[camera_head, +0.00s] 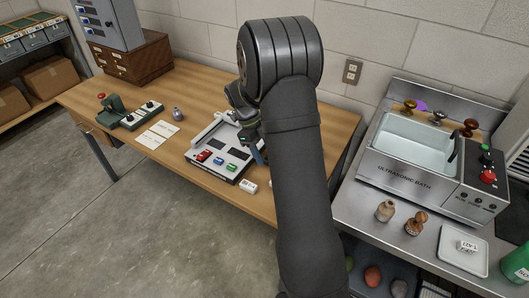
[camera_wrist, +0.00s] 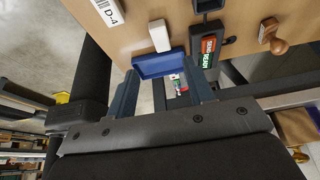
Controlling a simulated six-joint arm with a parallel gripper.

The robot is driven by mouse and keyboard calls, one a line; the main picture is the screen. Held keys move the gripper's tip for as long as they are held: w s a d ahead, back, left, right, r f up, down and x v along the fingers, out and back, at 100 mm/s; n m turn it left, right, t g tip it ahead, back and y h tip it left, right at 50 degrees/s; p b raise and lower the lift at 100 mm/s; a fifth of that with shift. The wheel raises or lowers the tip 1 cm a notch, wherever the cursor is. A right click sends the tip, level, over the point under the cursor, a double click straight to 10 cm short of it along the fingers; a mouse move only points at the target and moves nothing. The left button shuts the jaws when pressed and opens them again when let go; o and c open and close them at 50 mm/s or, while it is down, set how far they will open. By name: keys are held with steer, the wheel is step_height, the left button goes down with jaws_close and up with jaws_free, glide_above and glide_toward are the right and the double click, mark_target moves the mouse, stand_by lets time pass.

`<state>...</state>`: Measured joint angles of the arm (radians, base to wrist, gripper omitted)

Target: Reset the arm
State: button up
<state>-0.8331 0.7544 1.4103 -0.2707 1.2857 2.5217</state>
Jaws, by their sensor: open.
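My arm reaches up in the middle of the camera_head view, over the right part of the wooden table (camera_head: 200,88). My gripper (camera_head: 256,152) is mostly hidden behind the arm there; a bluish finger shows above the table beside the white-and-black board (camera_head: 222,168). In the wrist view my gripper (camera_wrist: 163,82) has its two blue-grey fingers apart. A blue rectangular piece (camera_wrist: 158,65) appears between and beyond the fingertips; I cannot tell how far off it is. Nothing is seen gripped.
The board carries red, blue and green pieces. A green device (camera_head: 128,112), papers (camera_head: 155,134) and a small bottle (camera_head: 177,114) stand left on the table. The ultrasonic bath (camera_head: 400,175), two wooden-topped items and a white tray (camera_head: 463,250) stand right. The wall is close behind.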

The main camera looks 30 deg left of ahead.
steer(key=shift+f, duration=0.1)
steer(key=x, duration=1.2)
steer(key=shift+d, duration=0.1)
step_height(320, 180, up, 3)
steer(key=shift+f, duration=0.15)
steer(key=shift+r, duration=0.65)
